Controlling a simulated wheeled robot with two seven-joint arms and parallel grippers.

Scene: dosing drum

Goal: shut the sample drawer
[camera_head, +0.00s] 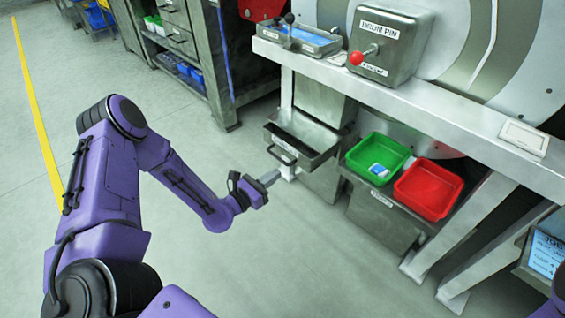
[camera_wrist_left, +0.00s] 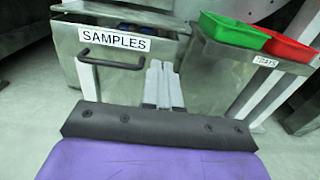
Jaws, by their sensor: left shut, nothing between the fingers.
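The sample drawer (camera_head: 300,140) is a grey metal drawer standing out from under the machine's bench, with a dark bar handle on its front. In the left wrist view its front (camera_wrist_left: 118,75) carries a "SAMPLES" label and the black handle (camera_wrist_left: 110,62). My left gripper (camera_head: 272,177) is shut and empty, just in front of and below the drawer front in the head view. In the left wrist view its fingers (camera_wrist_left: 162,85) appear near the right end of the drawer front; whether they touch it cannot be told. My right gripper is not in view.
A green tray (camera_head: 362,150) holding a small blue-and-white item and a red tray (camera_head: 428,188) sit on a metal cabinet right of the drawer. A "DRUM PIN" box (camera_head: 388,45) with a red knob is above. The floor (camera_head: 210,265) in front is clear.

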